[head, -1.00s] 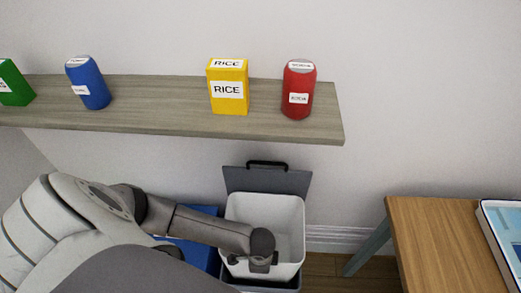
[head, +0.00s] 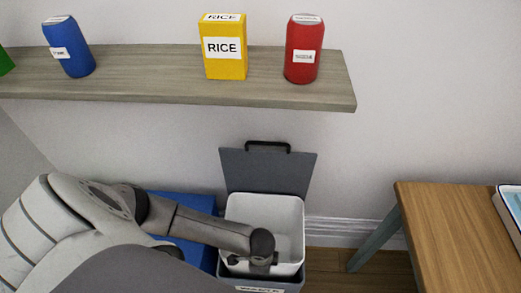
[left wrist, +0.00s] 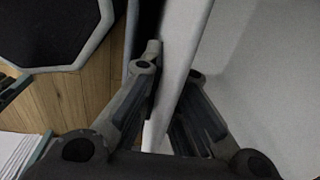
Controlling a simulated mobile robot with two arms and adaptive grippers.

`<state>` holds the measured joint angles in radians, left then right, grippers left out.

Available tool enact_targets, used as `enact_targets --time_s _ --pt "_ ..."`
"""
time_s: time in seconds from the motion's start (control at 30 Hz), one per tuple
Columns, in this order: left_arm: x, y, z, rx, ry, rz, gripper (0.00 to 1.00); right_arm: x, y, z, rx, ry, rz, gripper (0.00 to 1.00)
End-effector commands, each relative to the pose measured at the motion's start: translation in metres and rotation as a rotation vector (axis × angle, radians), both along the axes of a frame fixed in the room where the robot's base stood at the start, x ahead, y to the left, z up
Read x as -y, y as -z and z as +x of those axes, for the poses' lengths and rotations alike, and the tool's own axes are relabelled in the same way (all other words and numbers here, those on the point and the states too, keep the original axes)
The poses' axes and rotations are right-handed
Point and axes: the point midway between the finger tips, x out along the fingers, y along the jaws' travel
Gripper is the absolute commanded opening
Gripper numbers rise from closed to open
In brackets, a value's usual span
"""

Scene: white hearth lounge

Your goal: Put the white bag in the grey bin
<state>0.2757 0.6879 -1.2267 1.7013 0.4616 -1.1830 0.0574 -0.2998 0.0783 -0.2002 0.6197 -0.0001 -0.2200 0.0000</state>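The grey bin (head: 288,277) stands on the floor against the wall, its lid (head: 265,172) raised at the back. The white bag (head: 291,222) is open-topped and stiff-walled. Its lower part is inside the bin, and its upper part still stands above the bin's front rim. My left gripper (head: 258,265) is at the bag's front edge. In the left wrist view, the fingers of my left gripper (left wrist: 172,75) lie on either side of the white bag's wall (left wrist: 183,40) and pinch it. The bag's bottom is hidden. My right gripper is not in view.
A blue bin (head: 190,250) stands left of the grey one, partly behind my arm. A shelf (head: 150,88) above holds a blue can (head: 70,50), a yellow rice box (head: 224,50) and a red can (head: 304,50). A wooden table (head: 450,235) stands at right.

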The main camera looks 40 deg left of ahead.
Motion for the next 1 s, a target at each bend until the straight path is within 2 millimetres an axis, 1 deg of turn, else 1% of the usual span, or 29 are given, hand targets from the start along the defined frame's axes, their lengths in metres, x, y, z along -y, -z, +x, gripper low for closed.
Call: enact_targets --time_s 0.03,0.6,0.8,1.0 --pt "0.001 0.008 0.000 0.001 0.000 -0.001 0.00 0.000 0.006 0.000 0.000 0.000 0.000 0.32" --pt "0.001 0.065 0.000 0.001 0.000 -0.001 0.00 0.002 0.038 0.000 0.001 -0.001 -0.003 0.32" --pt "0.000 0.074 0.001 0.001 -0.001 -0.001 0.00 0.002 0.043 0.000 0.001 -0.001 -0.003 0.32" --pt "0.000 0.074 0.000 0.001 -0.001 -0.001 0.00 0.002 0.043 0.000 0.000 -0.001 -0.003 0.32"
